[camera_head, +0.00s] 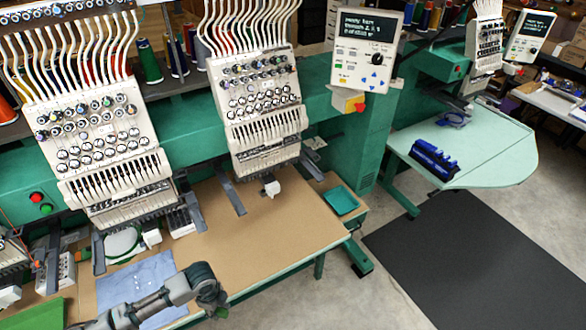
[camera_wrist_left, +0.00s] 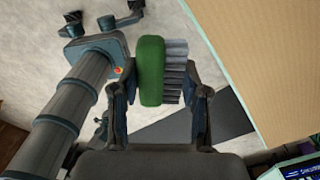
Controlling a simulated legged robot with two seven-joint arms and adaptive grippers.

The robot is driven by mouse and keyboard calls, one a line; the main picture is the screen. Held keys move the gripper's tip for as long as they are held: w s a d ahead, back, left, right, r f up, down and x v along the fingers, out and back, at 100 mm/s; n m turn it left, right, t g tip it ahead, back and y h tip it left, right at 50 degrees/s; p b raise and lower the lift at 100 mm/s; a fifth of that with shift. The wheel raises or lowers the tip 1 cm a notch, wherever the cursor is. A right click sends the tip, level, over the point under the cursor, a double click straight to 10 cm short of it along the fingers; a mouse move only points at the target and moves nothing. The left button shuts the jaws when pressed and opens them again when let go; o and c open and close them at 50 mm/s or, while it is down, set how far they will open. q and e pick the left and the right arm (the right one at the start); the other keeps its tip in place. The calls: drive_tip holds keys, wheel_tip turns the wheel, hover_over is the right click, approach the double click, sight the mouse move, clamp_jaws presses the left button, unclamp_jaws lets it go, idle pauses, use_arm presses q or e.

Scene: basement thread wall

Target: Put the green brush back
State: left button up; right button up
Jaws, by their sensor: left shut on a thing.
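The green brush (camera_wrist_left: 151,70) has a rounded green back and grey bristles, which face right in the left wrist view. My left gripper (camera_wrist_left: 163,88) is shut on it, with one dark finger on each side. In the head view my left arm comes in from the lower left, and my left gripper (camera_head: 214,303) is beyond the table's front edge, over the floor. Only a small green bit of the brush (camera_head: 222,312) shows there. My right gripper does not show in the head view.
The tan table (camera_head: 270,235) has clear room at its middle and right. A teal tray (camera_head: 341,201) sits at its right end. A blue cloth (camera_head: 135,285) lies at left. Embroidery heads (camera_head: 262,100) overhang the back. A blue rack (camera_head: 434,160) stands on the pale right table (camera_head: 490,160).

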use_arm(q)
drive_tip(key=w+d+r+n+b, duration=0.1)
drive_tip(key=w+d+r+n, duration=0.2)
drive_tip(key=w+r+n, duration=0.5)
drive_tip(key=w+d+r+n+b, duration=0.15)
drive_tip(key=r+n, duration=0.35)
drive_tip(key=n, duration=0.7)
drive_tip(key=s+a+f+m+p, duration=0.1)
drive_tip(key=s+f+m, duration=0.5)
drive_tip(key=m, duration=0.6)
drive_tip(key=s+a+f+m+p, duration=0.2)
drive_tip(key=s+a+f+m, duration=0.2)
drive_tip(key=f+m, duration=0.5)
drive_tip(key=s+m, duration=0.2)
drive_tip(key=m, duration=0.2)
drive_tip(key=shift+s+a, duration=0.25)
drive_tip(key=shift+s, duration=0.1)
drive_tip(key=shift+w+f, duration=0.1)
